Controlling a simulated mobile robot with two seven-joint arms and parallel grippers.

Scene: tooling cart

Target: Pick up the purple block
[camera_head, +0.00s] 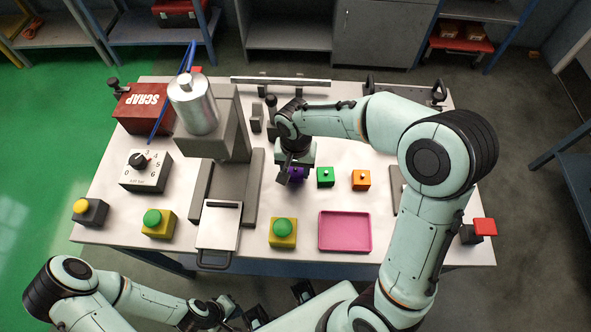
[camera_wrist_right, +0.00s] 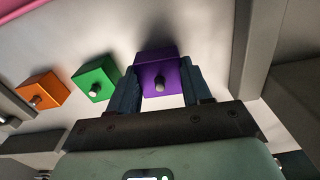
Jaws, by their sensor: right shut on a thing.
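The purple block (camera_head: 297,174) has a small knob and is partly hidden by my right gripper in the head view. My right gripper (camera_head: 292,176) reaches down over the table and is shut on it. In the right wrist view, the purple block (camera_wrist_right: 160,73) sits between the two dark fingers of the right gripper (camera_wrist_right: 158,92), with its grey knob facing the camera. I cannot tell whether the block is clear of the table. My left gripper (camera_head: 250,316) is low at the front, below the table edge, and its fingers are hard to make out.
A green block (camera_head: 325,178) and an orange block (camera_head: 361,181) stand to the right of the purple one. A pink tray (camera_head: 345,247) lies in front. A grey press (camera_head: 228,135) stands to the left.

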